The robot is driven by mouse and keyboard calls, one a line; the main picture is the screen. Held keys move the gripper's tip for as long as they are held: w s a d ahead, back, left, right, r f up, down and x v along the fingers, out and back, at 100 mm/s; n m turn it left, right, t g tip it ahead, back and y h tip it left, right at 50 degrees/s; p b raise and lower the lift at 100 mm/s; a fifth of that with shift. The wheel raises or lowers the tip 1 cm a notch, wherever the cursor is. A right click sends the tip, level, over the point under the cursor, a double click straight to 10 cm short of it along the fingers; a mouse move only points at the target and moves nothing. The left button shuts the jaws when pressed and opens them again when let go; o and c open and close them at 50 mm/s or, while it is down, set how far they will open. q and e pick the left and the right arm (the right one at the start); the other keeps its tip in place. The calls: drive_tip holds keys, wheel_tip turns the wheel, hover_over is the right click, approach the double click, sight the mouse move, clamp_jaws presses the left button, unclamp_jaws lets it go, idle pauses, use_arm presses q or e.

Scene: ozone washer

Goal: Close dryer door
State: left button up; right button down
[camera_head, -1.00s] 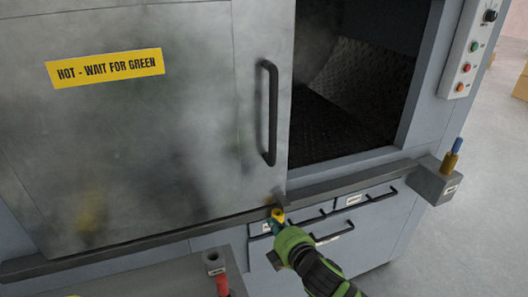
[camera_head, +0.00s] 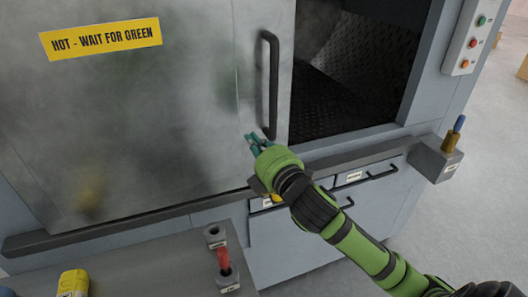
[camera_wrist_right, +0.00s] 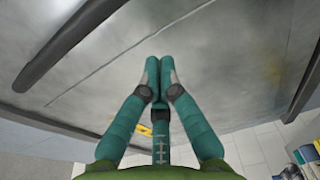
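The dryer door (camera_head: 150,110) is a smoky grey metal panel with a yellow "HOT - WAIT FOR GREEN" label (camera_head: 100,38). It stands left of a dark opening (camera_head: 350,90), which is uncovered. The black vertical door handle (camera_head: 271,85) is near the door's right edge. My right gripper (camera_head: 257,140) is in front of the door just below the handle's lower end, apart from it and empty. Its teal fingertips are together in the right wrist view (camera_wrist_right: 159,68), with the metal panel (camera_wrist_right: 215,45) behind. My left gripper is not in view.
A grey rail (camera_head: 140,227) runs below the door. Drawers with black handles (camera_head: 380,173) are beneath the opening. A button panel (camera_head: 472,38) is at the upper right. A grey block (camera_head: 436,160) with a yellow-blue peg juts out at right. A red tool (camera_head: 223,258) stands in front.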

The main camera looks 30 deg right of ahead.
sight(265, 133)
drive_tip(key=w+d+p, duration=0.1)
drive_tip(key=d, duration=0.1)
drive_tip(key=w+d+p, duration=0.1)
drive_tip(key=shift+d, duration=0.35)
drive_tip(key=shift+w, duration=0.1)
drive_tip(key=shift+d, duration=0.1)
